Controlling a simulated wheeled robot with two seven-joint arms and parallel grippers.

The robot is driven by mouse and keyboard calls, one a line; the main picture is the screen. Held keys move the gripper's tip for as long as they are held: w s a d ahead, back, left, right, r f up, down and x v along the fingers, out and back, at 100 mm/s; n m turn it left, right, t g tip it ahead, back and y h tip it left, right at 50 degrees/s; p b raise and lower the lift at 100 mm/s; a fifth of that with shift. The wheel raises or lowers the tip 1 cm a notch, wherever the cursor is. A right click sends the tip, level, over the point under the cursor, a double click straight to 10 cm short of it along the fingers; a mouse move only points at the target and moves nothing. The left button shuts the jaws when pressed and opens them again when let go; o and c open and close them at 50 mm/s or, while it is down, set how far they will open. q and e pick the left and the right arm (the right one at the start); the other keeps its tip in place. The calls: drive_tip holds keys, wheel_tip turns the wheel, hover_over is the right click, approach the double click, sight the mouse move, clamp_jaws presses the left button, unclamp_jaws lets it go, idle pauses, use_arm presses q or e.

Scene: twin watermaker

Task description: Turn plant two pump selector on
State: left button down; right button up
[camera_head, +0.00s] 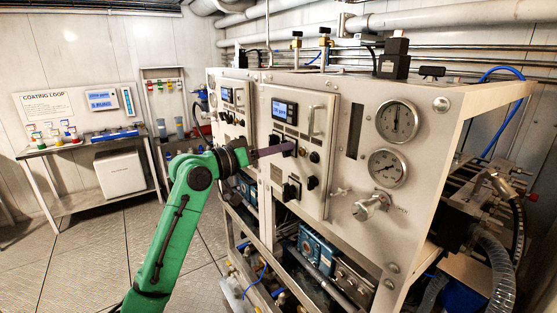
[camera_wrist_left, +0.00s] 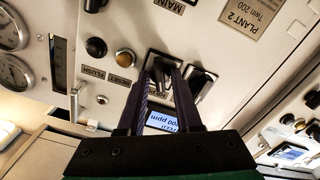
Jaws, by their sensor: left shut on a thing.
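The plant two panel (camera_head: 318,190) is the nearer door on the white cabinet, and its label (camera_wrist_left: 245,14) reads "PLANT 2" upside down in the left wrist view. A black selector (camera_wrist_left: 160,62) sits at the tips of my left gripper (camera_wrist_left: 169,70), whose two dark fingers are shut on it. The fingers partly hide its handle and the lettering below it. A second black selector (camera_wrist_left: 203,80) sits just right of the fingers. In the head view my left gripper (camera_head: 292,149) reaches the panel below its display (camera_head: 284,111). My right gripper is not in view.
Beside the selectors are a brass-coloured button (camera_wrist_left: 126,58) and a black button (camera_wrist_left: 96,47). A door handle (camera_head: 311,121) stands out near the gripper. Two gauges (camera_head: 397,121) and a valve knob (camera_head: 370,207) are to the right. The floor (camera_head: 85,250) at left is clear.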

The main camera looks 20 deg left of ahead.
use_arm(q)
drive_tip(key=shift+m+b, duration=1.35)
drive_tip(key=shift+m, duration=1.25)
drive_tip(key=c, duration=0.9)
unclamp_jaws()
drive_tip(key=b+v, duration=0.6)
drive_tip(key=v, duration=0.8)
drive_tip(key=shift+s+a, duration=0.1)
drive_tip(key=shift+s, duration=0.15)
